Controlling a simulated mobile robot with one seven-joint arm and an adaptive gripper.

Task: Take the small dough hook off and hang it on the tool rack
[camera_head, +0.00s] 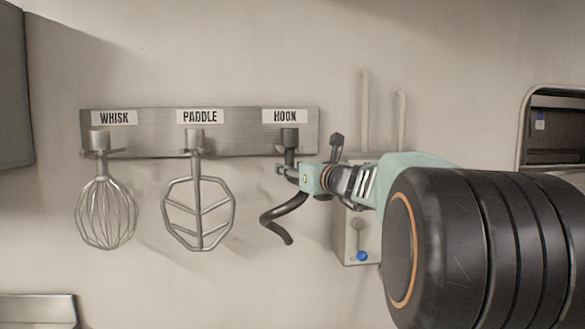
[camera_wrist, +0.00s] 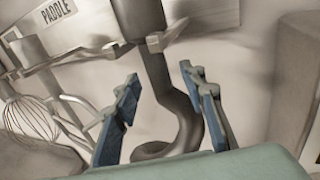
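The dark dough hook (camera_head: 284,215) hangs upright at the tool rack (camera_head: 250,120), under the label HOOK. In the wrist view its thick collar (camera_wrist: 139,18) sits at the rack's two-pronged holder (camera_wrist: 104,50), and its curved shank (camera_wrist: 183,112) hangs below. My gripper (camera_head: 287,171) is at the upper shank, just below the holder. In the wrist view my gripper (camera_wrist: 160,79) is open, one blue-padded finger on each side of the shank, with gaps showing. In the head view my gripper hides part of the shank.
A wire whisk (camera_head: 106,213) and a flat paddle (camera_head: 199,215) hang left of the hook under their labels. A wall box with a blue knob (camera_head: 361,256) is close behind my wrist. An open-fronted recess (camera_head: 555,130) is at far right.

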